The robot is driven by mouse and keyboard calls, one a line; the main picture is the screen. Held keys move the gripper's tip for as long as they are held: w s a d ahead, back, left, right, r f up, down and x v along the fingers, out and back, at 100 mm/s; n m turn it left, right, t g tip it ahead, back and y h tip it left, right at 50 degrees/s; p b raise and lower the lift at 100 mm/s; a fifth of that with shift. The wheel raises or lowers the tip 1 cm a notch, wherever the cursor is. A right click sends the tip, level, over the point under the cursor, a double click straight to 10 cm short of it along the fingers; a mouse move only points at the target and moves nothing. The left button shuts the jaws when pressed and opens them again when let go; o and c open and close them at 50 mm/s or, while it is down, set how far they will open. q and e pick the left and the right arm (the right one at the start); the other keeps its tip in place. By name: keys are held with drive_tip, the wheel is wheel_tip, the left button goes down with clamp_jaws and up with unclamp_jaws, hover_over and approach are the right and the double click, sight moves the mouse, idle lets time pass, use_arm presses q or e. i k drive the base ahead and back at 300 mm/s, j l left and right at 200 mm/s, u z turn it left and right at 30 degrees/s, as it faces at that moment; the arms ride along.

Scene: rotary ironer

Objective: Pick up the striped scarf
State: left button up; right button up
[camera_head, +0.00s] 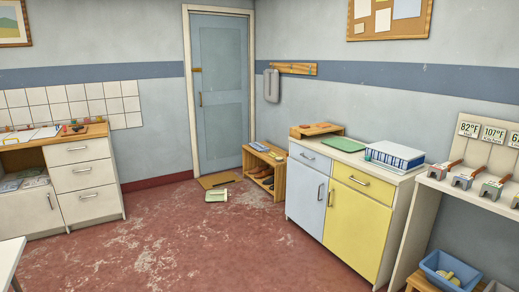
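I cannot make out a clearly striped scarf. A plain grey cloth-like item (271,85) hangs at the left end of the wooden wall rail (293,69). A small blue-grey flat item (259,146) lies on the low wooden shoe rack (279,179). A small pale green and white item (217,195) lies on the floor near the door; it is too small to identify. Neither of my grippers is in view.
A blue door (221,95) stands shut with a mat (217,181) before it. White drawers (82,180) stand left. The red floor (200,245) between is mostly clear.

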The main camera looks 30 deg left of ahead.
sight(260, 146)
drive_tip(key=i+j+u, duration=0.1)
drive_tip(key=i+u, duration=0.2)
drive_tip(key=i, duration=0.2)
drive_tip(key=i+u, duration=0.3)
drive_tip(key=i, duration=0.2)
drive_tip(key=i+j+u, duration=0.15)
drive_tip(key=i+u, duration=0.25)
drive_tip(key=i, duration=0.3)
drive_tip(key=i+u, duration=0.4)
drive_tip(key=i, duration=0.25)
drive_tip(key=i+l+u, duration=0.4)
drive_tip(key=i, duration=0.25)
drive_tip(key=i+j+z, duration=0.1)
drive_tip(key=i, duration=0.45)
drive_tip(key=i+j, duration=0.1)
drive_tip(key=i, duration=0.45)
drive_tip(key=i+j+z, duration=0.15)
drive_tip(key=i, duration=0.35)
drive_tip(key=i+l+z, duration=0.25)
drive_tip(key=i+z, duration=0.15)
drive_tip(key=i, duration=0.35)
drive_tip(key=i+z, duration=0.35)
drive_tip(key=i, duration=0.4)
drive_tip(key=i+j+z, duration=0.2)
drive_tip(key=i+z, duration=0.2)
drive_tip(key=i, duration=0.35)
